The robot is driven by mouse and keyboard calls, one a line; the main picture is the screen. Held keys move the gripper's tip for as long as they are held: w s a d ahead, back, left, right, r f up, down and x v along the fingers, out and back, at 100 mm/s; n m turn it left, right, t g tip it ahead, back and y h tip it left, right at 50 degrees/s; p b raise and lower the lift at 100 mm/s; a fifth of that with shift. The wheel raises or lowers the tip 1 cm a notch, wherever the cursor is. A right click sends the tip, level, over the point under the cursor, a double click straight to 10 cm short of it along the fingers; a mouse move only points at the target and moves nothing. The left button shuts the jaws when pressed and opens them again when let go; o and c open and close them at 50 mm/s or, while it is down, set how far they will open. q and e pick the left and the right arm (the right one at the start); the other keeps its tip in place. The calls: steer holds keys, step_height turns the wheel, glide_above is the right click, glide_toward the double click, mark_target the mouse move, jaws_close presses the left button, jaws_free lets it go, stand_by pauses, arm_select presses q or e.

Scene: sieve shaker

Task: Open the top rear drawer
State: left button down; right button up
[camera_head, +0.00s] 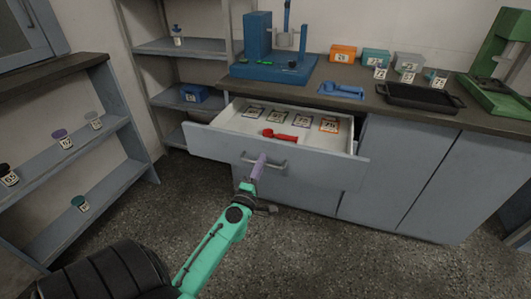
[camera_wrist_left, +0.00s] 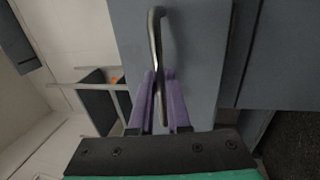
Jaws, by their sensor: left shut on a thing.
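The top rear drawer (camera_head: 212,146) is pulled out from under the counter, with its inside in view. Its bar handle (camera_head: 279,164) is on the grey front panel. My left gripper (camera_head: 260,164) has its purple fingers at the handle; in the left wrist view the fingers (camera_wrist_left: 161,105) are shut on the handle bar (camera_wrist_left: 156,50). In the drawer lie a red tool (camera_head: 281,135) and several labelled cards (camera_head: 329,125). My right gripper is not in view.
The counter (camera_head: 380,107) holds a blue machine (camera_head: 258,60), a blue tool (camera_head: 341,90), a black tray (camera_head: 420,97), small labelled boxes and a green machine (camera_head: 500,75). Shelves (camera_head: 130,180) stand at the left. The floor (camera_head: 300,255) before the drawer is clear.

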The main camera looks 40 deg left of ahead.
arm_select(q)
steer(key=shift+r+v, duration=0.15)
steer(key=shift+v, duration=0.55)
steer(key=shift+r+v, duration=0.1)
steer(key=shift+v, duration=0.6)
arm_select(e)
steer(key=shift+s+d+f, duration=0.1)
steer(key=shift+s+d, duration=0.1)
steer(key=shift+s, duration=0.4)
arm_select(q)
steer(key=c, duration=1.2)
jaws_free()
steer(key=shift+o, duration=0.2)
steer(key=b+v, duration=0.4)
steer(key=v, duration=1)
steer(key=shift+s, duration=0.3)
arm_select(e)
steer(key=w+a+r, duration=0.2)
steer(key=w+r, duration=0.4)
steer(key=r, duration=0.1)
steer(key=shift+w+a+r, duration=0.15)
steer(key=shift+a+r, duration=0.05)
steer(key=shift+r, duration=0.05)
arm_select(q)
steer(key=shift+d+f, duration=0.15)
steer(key=shift+d, duration=0.05)
